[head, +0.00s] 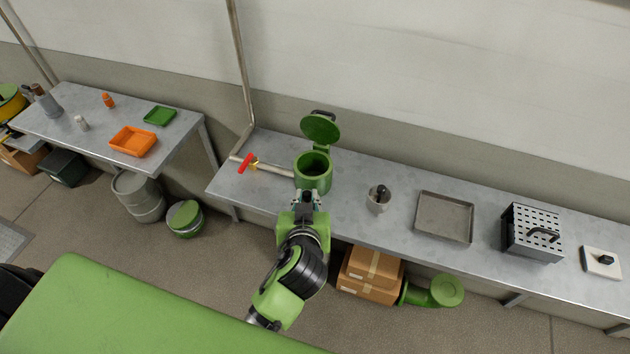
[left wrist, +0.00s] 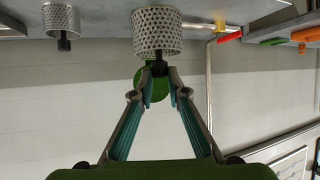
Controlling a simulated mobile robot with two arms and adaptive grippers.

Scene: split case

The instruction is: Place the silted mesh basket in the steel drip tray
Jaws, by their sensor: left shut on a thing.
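My left gripper (head: 309,201) is in front of the green strainer housing (head: 313,174), whose lid (head: 320,128) stands open. In the left wrist view, the gripper (left wrist: 158,72) is shut on the dark knob of a mesh basket (left wrist: 157,32), which I take to be the silted one; silt is hard to make out. In the head view my gripper mostly hides this basket. A second mesh basket (head: 378,202) with a dark knob stands on the bench; it also shows in the left wrist view (left wrist: 60,19). The steel drip tray (head: 444,217) lies empty farther right. My right gripper is not in view.
A pipe with a red-handled valve (head: 247,163) runs left of the housing. A perforated metal box (head: 532,232) and a white block (head: 600,262) stand right of the tray. Cardboard boxes (head: 371,275) sit below the bench. Another table (head: 90,110) holds orange and green trays.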

